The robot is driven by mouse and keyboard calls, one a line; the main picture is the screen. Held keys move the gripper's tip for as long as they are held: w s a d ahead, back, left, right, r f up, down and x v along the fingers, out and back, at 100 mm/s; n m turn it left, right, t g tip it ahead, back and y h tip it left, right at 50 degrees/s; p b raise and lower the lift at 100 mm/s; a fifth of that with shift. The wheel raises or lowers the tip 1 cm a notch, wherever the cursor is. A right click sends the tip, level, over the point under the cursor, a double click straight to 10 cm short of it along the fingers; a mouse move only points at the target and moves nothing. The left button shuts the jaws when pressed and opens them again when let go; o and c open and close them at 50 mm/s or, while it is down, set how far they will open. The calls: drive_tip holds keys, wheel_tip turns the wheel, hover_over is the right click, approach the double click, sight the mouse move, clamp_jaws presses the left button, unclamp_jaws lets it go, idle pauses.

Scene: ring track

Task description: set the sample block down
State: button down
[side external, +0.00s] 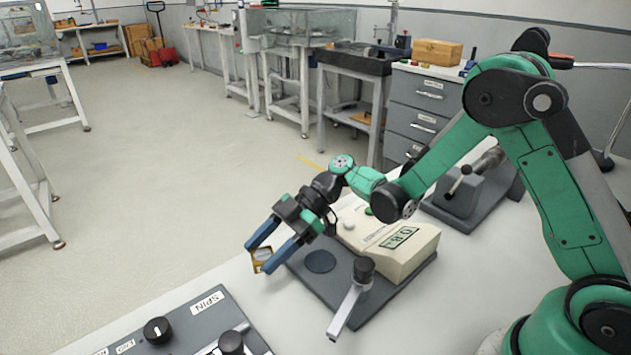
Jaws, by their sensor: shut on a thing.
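The sample block (261,254), a small piece with a yellow edge and a pale face, is between the blue fingertips of my gripper (257,259). My gripper is shut on it and the fingers partly cover it. It appears to be near the front-left edge of a dark grey base plate (300,275), left of a dark round disc (320,261). I cannot tell whether the block touches anything beneath it.
A cream instrument (392,243) with a display stands on the plate, with a lever (350,300) in front. A control panel (190,325) marked SPIN lies at front left. A grey device (465,195) stands behind. White table surface (250,290) shows between panel and plate.

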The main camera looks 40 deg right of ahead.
drive_tip(key=shift+f, duration=1.7)
drive_tip(key=shift+f, duration=0.1)
drive_tip(key=shift+f, duration=0.4)
drive_tip(key=shift+c, duration=1)
unclamp_jaws()
drive_tip(key=shift+f, duration=0.1)
